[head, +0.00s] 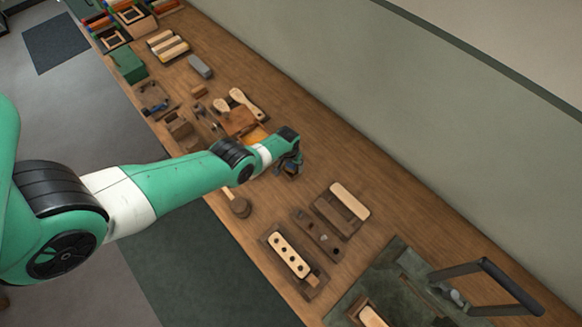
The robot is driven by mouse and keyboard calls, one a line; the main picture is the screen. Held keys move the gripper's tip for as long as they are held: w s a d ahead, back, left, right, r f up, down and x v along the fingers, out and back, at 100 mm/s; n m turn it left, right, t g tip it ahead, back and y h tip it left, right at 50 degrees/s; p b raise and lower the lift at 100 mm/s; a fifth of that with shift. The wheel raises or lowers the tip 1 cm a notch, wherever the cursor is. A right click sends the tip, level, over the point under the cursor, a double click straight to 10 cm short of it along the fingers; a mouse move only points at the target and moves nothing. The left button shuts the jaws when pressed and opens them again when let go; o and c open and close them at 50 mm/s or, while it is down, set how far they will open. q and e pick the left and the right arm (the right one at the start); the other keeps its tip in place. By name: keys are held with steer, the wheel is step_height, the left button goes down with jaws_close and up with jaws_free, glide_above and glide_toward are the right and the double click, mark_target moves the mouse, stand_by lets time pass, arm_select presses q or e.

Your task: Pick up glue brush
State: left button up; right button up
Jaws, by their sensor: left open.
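My left gripper (290,168) is open over the middle of the wooden bench, pointing down, with nothing seen between its fingers. I cannot make out the glue brush for certain. A small round brown object (240,208) with a short stick-like part lies near the bench's front edge, below my left forearm. It could be a pot with a brush or a mallet; it is too small to tell. The gripper is apart from it, up and to the right. My left arm hides part of the bench behind it. My right gripper is not in view.
A block with several holes (288,256), a pale wooden bar (349,201) and a dark green mat (398,262) with a black-framed tool lie at the lower right. Pale brush-shaped pieces (247,105) and a green box (128,65) lie farther up. The bench's wall side is clear.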

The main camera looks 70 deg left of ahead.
arm_select(q)
steer(key=shift+r, duration=0.1)
jaws_close()
stand_by(0.3)
steer(key=shift+r+p, duration=0.5)
steer(key=shift+p, duration=0.2)
step_height(320, 180, up, 3)
steer(key=p, duration=0.2)
steer(key=shift+f+p, duration=0.15)
steer(key=shift+p, duration=0.15)
steer(key=s+d+r+p, duration=0.8)
steer(key=d+p, duration=0.3)
steer(key=p, duration=0.6)
steer(key=shift+s+r, duration=0.3)
steer(key=shift+r, duration=0.3)
